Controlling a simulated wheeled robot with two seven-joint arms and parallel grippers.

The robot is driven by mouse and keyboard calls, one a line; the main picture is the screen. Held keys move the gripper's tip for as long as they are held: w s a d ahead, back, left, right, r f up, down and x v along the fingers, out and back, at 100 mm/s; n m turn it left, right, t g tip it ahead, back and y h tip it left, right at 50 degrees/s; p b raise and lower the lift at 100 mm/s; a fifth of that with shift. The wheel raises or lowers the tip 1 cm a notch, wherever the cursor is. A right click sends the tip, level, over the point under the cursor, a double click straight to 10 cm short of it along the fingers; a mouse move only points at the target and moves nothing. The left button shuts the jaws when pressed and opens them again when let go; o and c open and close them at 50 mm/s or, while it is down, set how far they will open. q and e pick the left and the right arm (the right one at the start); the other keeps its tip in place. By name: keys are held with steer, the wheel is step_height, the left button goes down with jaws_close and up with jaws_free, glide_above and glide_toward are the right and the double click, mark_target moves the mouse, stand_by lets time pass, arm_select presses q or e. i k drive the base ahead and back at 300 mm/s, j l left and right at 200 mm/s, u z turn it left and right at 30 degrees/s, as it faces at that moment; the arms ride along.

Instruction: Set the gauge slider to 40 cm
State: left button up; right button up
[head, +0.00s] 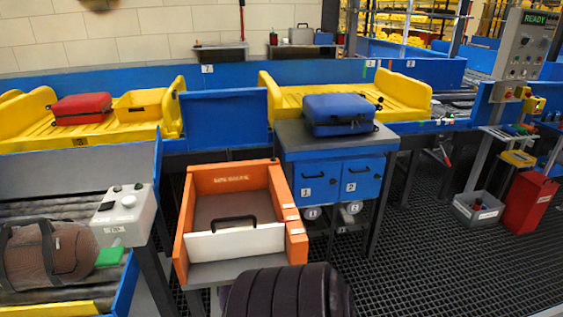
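The gauge (206,182) is an orange open-topped box on a stand in the middle of the head view. Its slider (235,243) is a white upright panel across the box, toward the near end. A black bar handle (235,221) shows at the slider's top edge. Several small white marks (291,213) sit along the right wall's top. Their numbers are too small to read, so I cannot tell the slider's setting. Neither of my grippers is in view.
A dark ribbed object (285,292) stands close before the gauge. A grey-topped blue cabinet (378,139) with a blue suitcase (338,112) is to the right. A white control box (124,216) and a brown bag (52,255) on rollers are to the left.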

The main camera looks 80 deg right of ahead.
mark_target(213, 245)
steer(key=z, duration=2.3)
steer(key=l, duration=0.4)
steer(key=k+z, duration=0.05)
